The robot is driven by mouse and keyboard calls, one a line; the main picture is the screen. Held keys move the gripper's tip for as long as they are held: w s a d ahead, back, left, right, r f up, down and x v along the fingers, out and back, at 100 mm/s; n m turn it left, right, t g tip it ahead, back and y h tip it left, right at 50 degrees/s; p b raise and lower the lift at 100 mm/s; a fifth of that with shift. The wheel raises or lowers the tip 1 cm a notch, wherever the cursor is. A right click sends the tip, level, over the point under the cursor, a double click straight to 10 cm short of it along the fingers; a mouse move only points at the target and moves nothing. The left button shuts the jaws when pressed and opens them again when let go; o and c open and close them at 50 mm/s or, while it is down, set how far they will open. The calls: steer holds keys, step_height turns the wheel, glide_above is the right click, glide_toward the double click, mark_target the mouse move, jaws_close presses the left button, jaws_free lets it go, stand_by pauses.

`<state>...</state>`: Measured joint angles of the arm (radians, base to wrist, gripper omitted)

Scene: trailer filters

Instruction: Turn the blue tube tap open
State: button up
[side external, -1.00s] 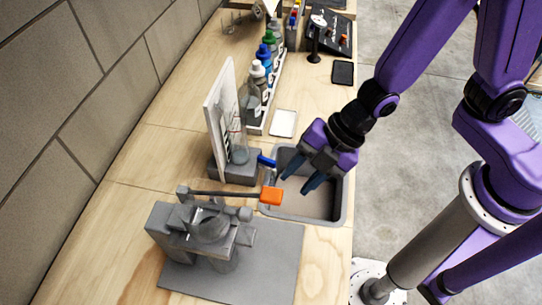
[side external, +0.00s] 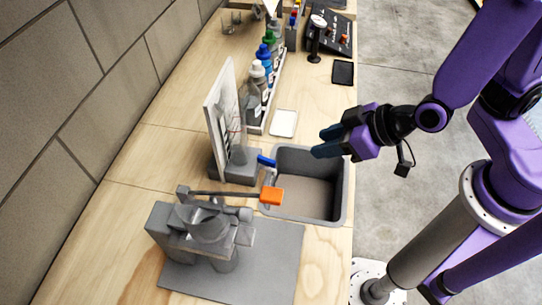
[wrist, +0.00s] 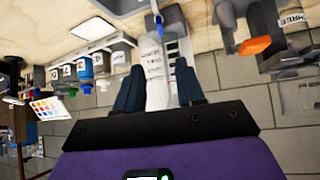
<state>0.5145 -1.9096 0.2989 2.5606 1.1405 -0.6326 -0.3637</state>
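The blue tube tap (side external: 266,161) is a small blue handle at the left edge of the grey sink, in front of a white upright panel on a grey base (side external: 240,166). It also shows in the wrist view (wrist: 159,22) near the top, above the space between my fingers. My gripper (side external: 326,143) is over the right part of the sink, to the right of the tap and apart from it, with its fingers pointing left. In the wrist view my two dark blue fingers (wrist: 158,85) are spread apart with nothing held between them.
The grey sink basin (side external: 343,200) lies below my gripper. An orange-ended lever (side external: 271,196) on a grey clamp-like device (side external: 207,230) reaches to the sink's left edge. Several capped bottles (side external: 265,62) stand in a rack behind. A white pad (side external: 284,123) lies beyond the sink.

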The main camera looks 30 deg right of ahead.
mark_target(267, 159)
steer(key=shift+x, duration=8.65)
jaws_close()
